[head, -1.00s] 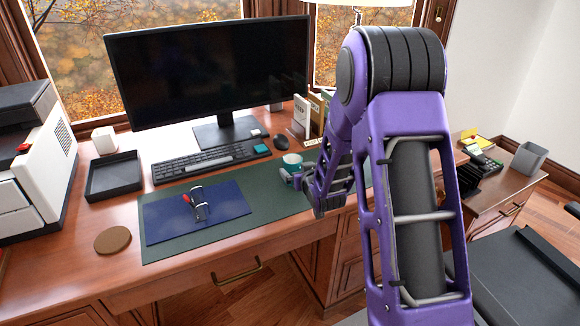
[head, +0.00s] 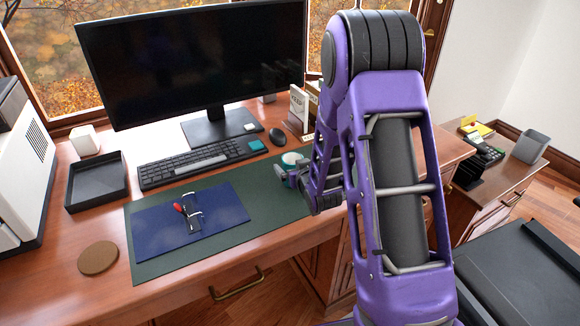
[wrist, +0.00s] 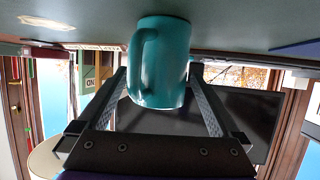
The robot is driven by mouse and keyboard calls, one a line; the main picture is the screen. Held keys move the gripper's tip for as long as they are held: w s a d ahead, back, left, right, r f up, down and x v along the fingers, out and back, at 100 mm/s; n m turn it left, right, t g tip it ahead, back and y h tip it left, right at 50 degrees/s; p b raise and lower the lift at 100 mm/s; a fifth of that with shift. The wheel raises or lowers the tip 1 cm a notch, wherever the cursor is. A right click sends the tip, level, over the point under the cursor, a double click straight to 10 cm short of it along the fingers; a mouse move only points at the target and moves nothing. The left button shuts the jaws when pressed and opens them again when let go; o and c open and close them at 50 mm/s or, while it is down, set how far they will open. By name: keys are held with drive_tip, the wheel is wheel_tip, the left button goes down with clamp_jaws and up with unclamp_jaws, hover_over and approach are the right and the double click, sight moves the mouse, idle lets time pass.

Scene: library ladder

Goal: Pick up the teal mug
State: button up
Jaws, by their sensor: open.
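The teal mug (head: 291,158) stands on the right part of the green desk mat (head: 150,262). In the head view only its pale top and a little of its side show behind my gripper (head: 283,176). The wrist view is upside down, with the mat at the top. There the teal mug (wrist: 168,65) fills the middle, its handle on the left side. My gripper (wrist: 158,75) is open, with one finger on each side of the mug. Whether either finger touches it cannot be told.
A blue pad (head: 230,205) with glasses and a red item lies left of my gripper. Behind are a keyboard (head: 190,165), mouse (head: 276,136), monitor (head: 190,60) and upright books (head: 298,105). A black tray (head: 97,182) and coaster (head: 98,258) are at left.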

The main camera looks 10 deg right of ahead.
drive_tip(key=shift+w, duration=0.2)
clamp_jaws()
idle(0.5)
